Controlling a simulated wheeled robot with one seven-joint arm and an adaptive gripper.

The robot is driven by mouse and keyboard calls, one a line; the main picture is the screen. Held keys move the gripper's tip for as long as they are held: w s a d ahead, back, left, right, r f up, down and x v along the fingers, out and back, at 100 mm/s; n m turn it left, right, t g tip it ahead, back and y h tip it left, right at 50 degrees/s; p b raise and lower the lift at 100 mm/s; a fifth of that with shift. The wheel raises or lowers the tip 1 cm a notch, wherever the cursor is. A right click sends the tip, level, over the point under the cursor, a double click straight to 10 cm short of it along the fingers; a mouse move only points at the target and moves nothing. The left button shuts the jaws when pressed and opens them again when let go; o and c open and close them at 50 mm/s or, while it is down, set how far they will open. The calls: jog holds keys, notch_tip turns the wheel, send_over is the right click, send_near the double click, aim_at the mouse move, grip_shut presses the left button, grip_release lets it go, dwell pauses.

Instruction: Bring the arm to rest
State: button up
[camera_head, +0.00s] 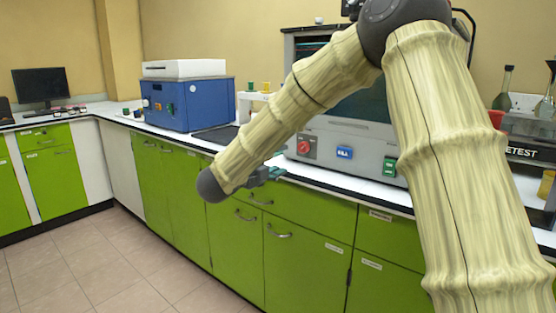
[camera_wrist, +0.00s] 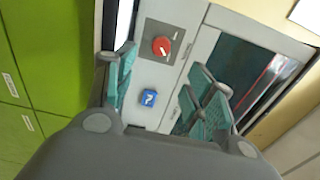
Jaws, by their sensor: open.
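My arm reaches from the right of the head view across the front of a grey machine (camera_head: 350,155). It bends down to the left, with its lower end in front of the green cabinets. My gripper (camera_head: 270,173) shows small and partly hidden behind the arm, near the counter edge. In the wrist view my gripper (camera_wrist: 166,92) has its two teal-lined fingers spread apart, with nothing between them. Behind the fingers are the machine's red knob (camera_wrist: 161,46) and blue button (camera_wrist: 149,97); I cannot tell the exact distance to them.
The white counter (camera_head: 225,137) runs along the wall above green cabinets (camera_head: 170,185). A blue instrument (camera_head: 185,105) and a monitor (camera_head: 41,86) stand on it at left. Glass flasks (camera_head: 503,88) and another device (camera_head: 530,152) are at right. The tiled floor (camera_head: 100,255) at front left is clear.

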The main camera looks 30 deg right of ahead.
dwell(0.3)
jog(key=s+a+f+n+t+y, duration=0.15)
jog(key=a+f+n+y, duration=0.4)
jog(key=f, duration=0.95)
jog(key=a+f+n+t+y, duration=0.25)
jog(key=f+n, duration=0.65)
jog(key=f, duration=0.6)
jog(key=s+a+f+n+g+y, duration=0.1)
jog(key=s+a+f+n+y, duration=0.25)
jog(key=s+f, duration=0.6)
jog(key=s+a+f+n+g+y, duration=0.2)
jog(key=s+f+n, duration=0.4)
jog(key=f, duration=0.7)
jog(key=s+a+f+n+g+y, duration=0.1)
jog(key=s+f+n+g, duration=0.2)
jog(key=s, duration=0.7)
jog(key=s+a+f+n+g+y, duration=0.15)
jog(key=s+f, duration=0.25)
jog(key=s, duration=0.7)
jog(key=s+a+f+n+g+y, duration=0.1)
jog(key=s+f+n+g, duration=0.25)
jog(key=s, duration=0.65)
notch_tip(320, 180, up, 26)
jog(key=m+p, duration=0.1)
jog(key=p, duration=2.5)
jog(key=shift+f, duration=0.15)
